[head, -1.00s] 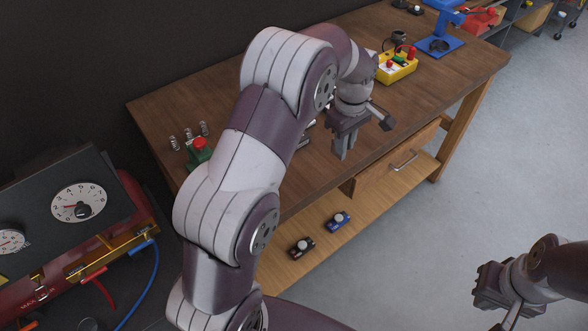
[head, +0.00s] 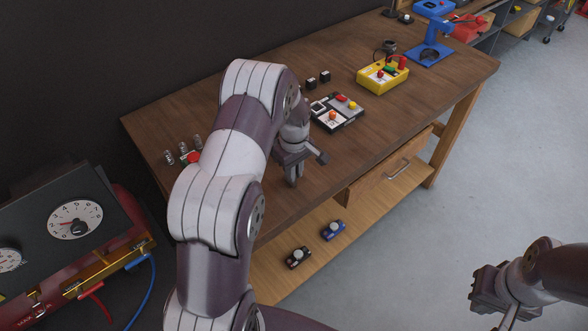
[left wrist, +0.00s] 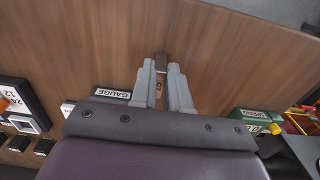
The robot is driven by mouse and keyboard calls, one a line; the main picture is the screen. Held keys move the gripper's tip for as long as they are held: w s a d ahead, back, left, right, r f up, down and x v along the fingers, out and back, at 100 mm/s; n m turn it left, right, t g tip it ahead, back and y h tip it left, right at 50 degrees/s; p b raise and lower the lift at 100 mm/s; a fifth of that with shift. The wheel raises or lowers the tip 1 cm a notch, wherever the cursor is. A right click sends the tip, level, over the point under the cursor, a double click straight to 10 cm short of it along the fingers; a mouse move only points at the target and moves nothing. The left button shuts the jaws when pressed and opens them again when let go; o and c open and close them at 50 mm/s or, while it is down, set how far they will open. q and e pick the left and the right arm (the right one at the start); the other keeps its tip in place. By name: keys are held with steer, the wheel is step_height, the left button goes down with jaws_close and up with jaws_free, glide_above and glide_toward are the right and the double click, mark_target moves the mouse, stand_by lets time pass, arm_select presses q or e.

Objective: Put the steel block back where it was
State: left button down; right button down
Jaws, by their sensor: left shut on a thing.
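My left gripper (head: 293,178) is over the near left part of the wooden workbench (head: 215,105), fingers pointing down. In the left wrist view its two grey fingers (left wrist: 161,72) are shut on a small grey metal piece, the steel block (left wrist: 160,62), of which only a little shows between the tips. The fingers hide the block in the head view.
A black-and-white panel with coloured knobs (head: 337,112) and two small black blocks (head: 318,79) lie behind the gripper. A yellow box (head: 383,75) and blue stand (head: 430,53) are further right. Small springs (head: 183,153) stand at left. The bench front middle is clear.

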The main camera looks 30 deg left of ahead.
arm_select(q)
steer(key=shift+f, duration=0.15)
steer(key=c, duration=1.1)
jaws_free()
